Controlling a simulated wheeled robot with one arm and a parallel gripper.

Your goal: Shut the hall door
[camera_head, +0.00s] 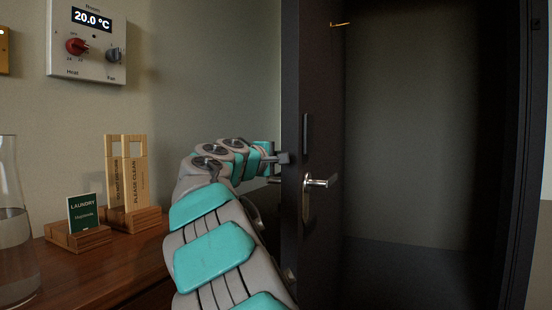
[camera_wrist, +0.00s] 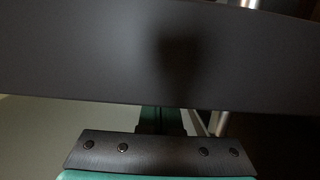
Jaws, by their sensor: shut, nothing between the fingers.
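The hall door (camera_head: 327,110) is a dark panel standing open, seen at a steep angle left of a dark opening. A silver lever handle (camera_head: 317,183) is on its face, with an upright dark pull above it. My gripper (camera_head: 284,158) is shut and empty at the door's near left edge. Its tips look close to or against that edge; contact cannot be told. In the wrist view the door (camera_wrist: 90,55) fills the upper part as a dark band in front of my gripper (camera_wrist: 160,120), and its fingertips are hard to make out.
The dark recess (camera_head: 415,140) behind the door looks empty, with the door frame (camera_head: 532,150) at right. On the left, a wooden counter (camera_head: 110,262) holds a glass carafe (camera_head: 14,225), a green laundry sign (camera_head: 84,214) and wooden door tags (camera_head: 127,175). A thermostat (camera_head: 87,45) is on the wall.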

